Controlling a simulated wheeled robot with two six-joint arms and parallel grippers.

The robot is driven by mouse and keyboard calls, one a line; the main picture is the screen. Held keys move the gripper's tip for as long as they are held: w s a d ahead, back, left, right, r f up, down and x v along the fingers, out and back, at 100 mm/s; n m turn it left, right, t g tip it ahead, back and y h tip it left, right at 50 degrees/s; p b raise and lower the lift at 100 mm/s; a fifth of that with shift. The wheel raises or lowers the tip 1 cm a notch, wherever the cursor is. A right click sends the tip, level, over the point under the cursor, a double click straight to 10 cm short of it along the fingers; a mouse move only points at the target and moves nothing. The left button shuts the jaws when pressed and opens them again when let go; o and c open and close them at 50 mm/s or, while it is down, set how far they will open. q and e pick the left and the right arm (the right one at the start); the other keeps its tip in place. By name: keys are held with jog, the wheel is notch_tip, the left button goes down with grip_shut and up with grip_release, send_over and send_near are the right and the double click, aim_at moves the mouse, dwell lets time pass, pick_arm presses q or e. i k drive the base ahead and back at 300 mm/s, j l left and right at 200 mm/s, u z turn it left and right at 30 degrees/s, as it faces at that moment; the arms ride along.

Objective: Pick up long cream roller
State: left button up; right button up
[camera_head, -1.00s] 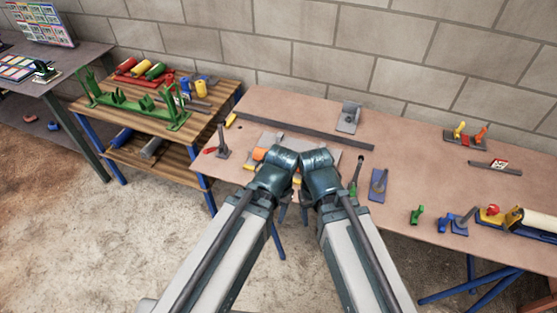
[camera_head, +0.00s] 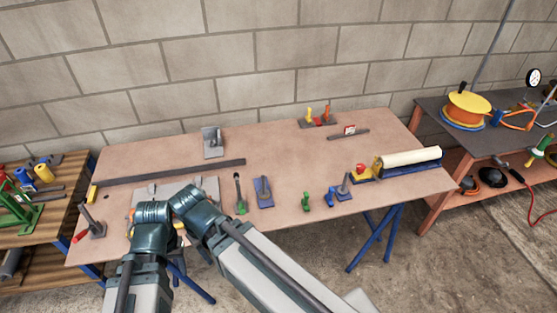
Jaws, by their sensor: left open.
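The long cream roller (camera_head: 411,157) lies at the right end of the brown table, on a blue holder (camera_head: 428,165) with a yellow end piece. Both my arms are far to its left, over the left part of the table. My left gripper (camera_head: 152,213) is open, with its fingers mostly hidden behind its own wrist. My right gripper (camera_head: 190,201) is close beside it, and its fingers are hidden behind the wrist. Neither gripper touches the roller.
A dark bench (camera_head: 455,135) with an orange reel (camera_head: 467,108) is at the right. The brown table (camera_head: 290,160) is bare mid-table.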

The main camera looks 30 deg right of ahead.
aim_at(395, 160)
jog(key=z, duration=2.05)
jog(key=i+l+u, duration=0.1)
jog(key=i+l, duration=0.15)
jog(key=i, duration=0.3)
jog(key=i+l+u, duration=0.15)
jog(key=i, duration=0.4)
jog(key=i+l+u, duration=0.1)
jog(key=i+l, duration=0.35)
